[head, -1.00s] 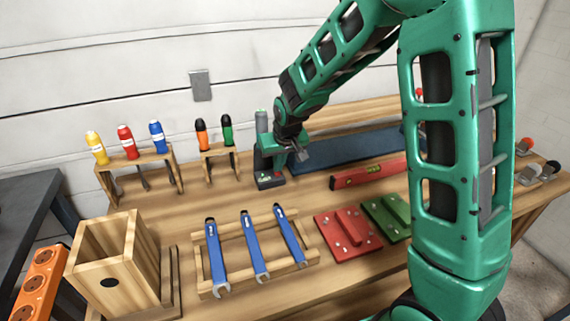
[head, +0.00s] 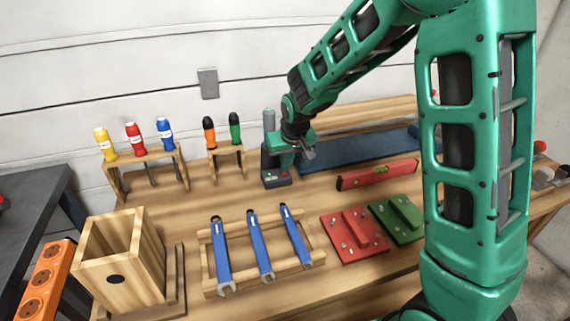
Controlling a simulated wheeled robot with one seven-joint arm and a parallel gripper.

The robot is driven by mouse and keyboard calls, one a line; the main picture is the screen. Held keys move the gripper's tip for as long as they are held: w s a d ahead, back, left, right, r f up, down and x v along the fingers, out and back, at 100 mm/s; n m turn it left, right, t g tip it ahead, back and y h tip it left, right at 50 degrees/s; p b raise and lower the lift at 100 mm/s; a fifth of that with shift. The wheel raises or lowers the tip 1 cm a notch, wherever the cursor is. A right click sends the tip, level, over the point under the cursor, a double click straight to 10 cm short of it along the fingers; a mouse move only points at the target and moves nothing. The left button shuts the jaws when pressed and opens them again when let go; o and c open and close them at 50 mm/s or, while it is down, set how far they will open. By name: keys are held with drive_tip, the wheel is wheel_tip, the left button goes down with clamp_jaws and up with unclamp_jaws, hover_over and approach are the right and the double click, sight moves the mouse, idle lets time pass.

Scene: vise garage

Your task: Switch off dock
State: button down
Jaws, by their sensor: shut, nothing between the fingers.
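The dock (head: 276,179) is a small dark grey base with a grey upright part, standing towards the back of the wooden bench. Small red and green marks show on its front; I cannot tell the switch position. A grey cylinder (head: 269,118) stands up at its top. My gripper (head: 309,153) is shut and empty, just right of the dock's upright and above its base. The green wrist hides part of the dock. I cannot tell whether the fingers touch it.
Wooden racks with screwdrivers (head: 136,138) stand left of the dock. Blue wrenches (head: 260,243) lie on a frame in front. A red level (head: 376,175) and a blue mat (head: 355,150) lie to the right. A wooden box (head: 110,262) stands front left.

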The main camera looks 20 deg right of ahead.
drive_tip(key=shift+s+a+f+g, duration=0.1)
drive_tip(key=shift+s+f+g, duration=0.2)
drive_tip(key=shift+s+f, duration=0.35)
drive_tip(key=shift+s+r, duration=0.15)
drive_tip(key=shift+r, duration=0.3)
drive_tip(key=v, duration=1.3)
drive_tip(key=shift+s+r, duration=0.2)
drive_tip(key=shift+s, duration=0.1)
drive_tip(key=shift+t, duration=0.4)
drive_tip(key=shift+r+t, duration=0.2)
drive_tip(key=shift+t, duration=0.2)
drive_tip(key=x, duration=1.4)
drive_tip(key=shift+w, duration=0.1)
